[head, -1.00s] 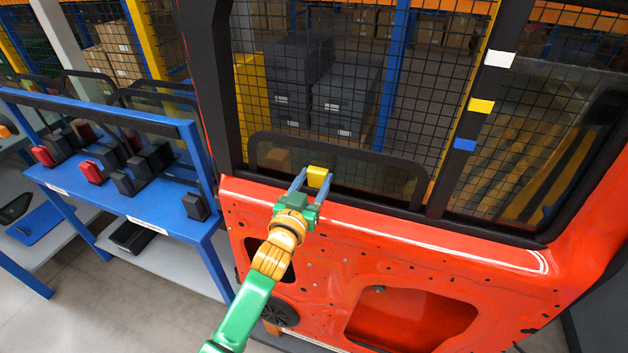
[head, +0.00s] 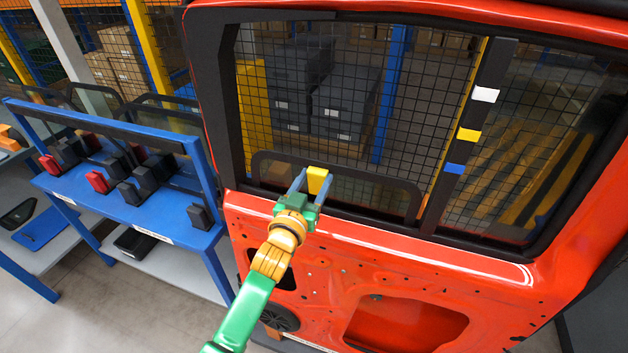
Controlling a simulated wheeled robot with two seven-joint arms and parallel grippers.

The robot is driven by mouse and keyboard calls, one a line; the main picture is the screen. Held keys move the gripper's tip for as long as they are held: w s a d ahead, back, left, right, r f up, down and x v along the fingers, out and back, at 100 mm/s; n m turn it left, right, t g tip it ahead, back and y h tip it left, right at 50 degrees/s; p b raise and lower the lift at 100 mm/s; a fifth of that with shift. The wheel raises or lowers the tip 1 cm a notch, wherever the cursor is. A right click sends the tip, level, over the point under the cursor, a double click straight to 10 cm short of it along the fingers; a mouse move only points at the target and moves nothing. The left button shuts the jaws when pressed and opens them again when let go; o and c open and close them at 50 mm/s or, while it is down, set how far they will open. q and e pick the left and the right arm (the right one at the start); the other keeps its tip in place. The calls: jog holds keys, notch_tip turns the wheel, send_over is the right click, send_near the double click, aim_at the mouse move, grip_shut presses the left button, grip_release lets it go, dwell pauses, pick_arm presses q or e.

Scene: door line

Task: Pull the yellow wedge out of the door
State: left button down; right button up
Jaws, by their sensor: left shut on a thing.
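The yellow wedge (head: 317,178) is at the lower edge of the window opening of the red door (head: 400,245). My left gripper (head: 314,185) reaches up to it from below, with its two blue-grey fingers on either side of the wedge. It is shut on the wedge. Whether the wedge's lower end still sits in the door's slot is hidden by the gripper. My right gripper is not in view.
A blue rack (head: 130,207) with black and red blocks stands left of the door. White, yellow and blue tags (head: 468,134) mark the dark window post. A dark-framed glass pane (head: 365,190) stands in the window opening behind the wedge.

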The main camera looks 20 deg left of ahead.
pick_arm(q)
jog(key=shift+s, duration=0.25)
jog(key=s+p, duration=0.2)
jog(key=s, duration=0.8)
jog(key=shift+s+a+p, duration=0.2)
jog(key=shift+s+p, duration=0.05)
jog(key=shift+p, duration=0.15)
jog(key=shift+w+f, duration=0.1)
